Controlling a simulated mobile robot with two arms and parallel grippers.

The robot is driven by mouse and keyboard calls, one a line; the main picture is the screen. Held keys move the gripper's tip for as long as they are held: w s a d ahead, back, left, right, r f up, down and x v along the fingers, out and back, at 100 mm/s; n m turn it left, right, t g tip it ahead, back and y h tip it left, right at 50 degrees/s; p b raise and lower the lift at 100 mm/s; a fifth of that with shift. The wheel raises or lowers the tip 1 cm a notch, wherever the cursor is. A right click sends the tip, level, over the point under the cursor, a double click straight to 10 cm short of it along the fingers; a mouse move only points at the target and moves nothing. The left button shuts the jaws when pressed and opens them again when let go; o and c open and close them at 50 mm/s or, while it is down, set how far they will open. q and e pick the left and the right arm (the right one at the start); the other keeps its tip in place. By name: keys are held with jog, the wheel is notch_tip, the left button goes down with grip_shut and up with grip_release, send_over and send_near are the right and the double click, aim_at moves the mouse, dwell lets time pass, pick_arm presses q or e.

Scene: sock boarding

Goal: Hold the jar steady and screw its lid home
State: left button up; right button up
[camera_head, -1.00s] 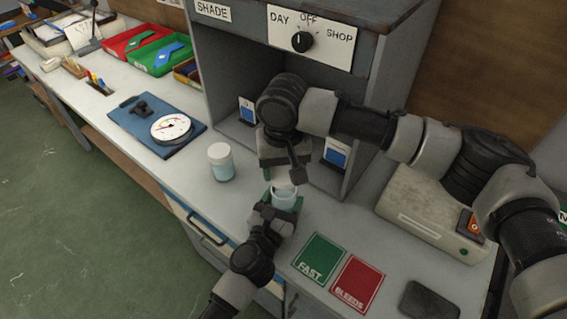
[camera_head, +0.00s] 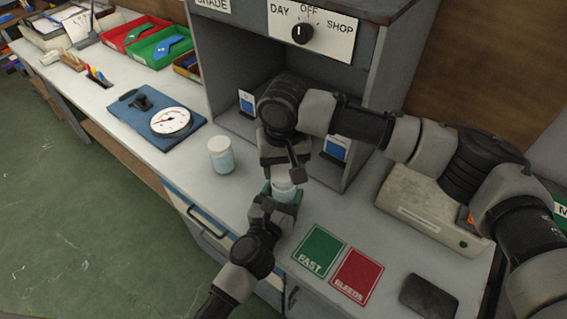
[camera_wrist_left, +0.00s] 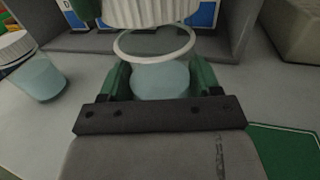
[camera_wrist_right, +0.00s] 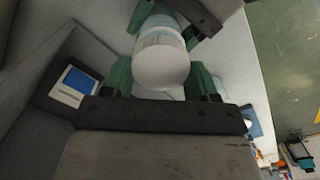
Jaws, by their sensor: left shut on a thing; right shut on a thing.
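The clear jar with pale blue contents (camera_head: 284,192) stands upright at the counter's front. My left gripper (camera_head: 278,203) is shut around its body. In the left wrist view the jar (camera_wrist_left: 160,80) sits between the green fingers, its pale rim and open mouth showing. My right gripper (camera_head: 281,170) comes down from above, shut on the white ribbed lid (camera_wrist_left: 153,12). The lid is over the jar mouth, and a gap to the rim appears in the left wrist view. The lid's top (camera_wrist_right: 161,66) shows between the right fingers in the right wrist view.
A second, lidded jar (camera_head: 221,155) stands to the left. A blue board with a dial (camera_head: 171,121) is farther left. Green FAST (camera_head: 319,250) and red BLEEDS (camera_head: 356,274) cards lie at front right. The open shade booth (camera_head: 235,70) rises behind; a beige box (camera_head: 430,212) stands right.

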jog(key=shift+f, duration=0.55)
pick_arm(q)
grip_shut()
pick_arm(e)
jog(key=m, duration=0.6)
jog(key=shift+d, duration=0.1)
jog(key=m, duration=0.4)
jog(key=shift+s+m, duration=0.1)
jog(key=shift+m, duration=0.3)
jog(key=m, duration=0.5)
jog(key=shift+s+d+f, duration=0.1)
jog(key=m, duration=0.7)
jog(key=shift+d, duration=0.1)
jog(key=o, duration=0.9)
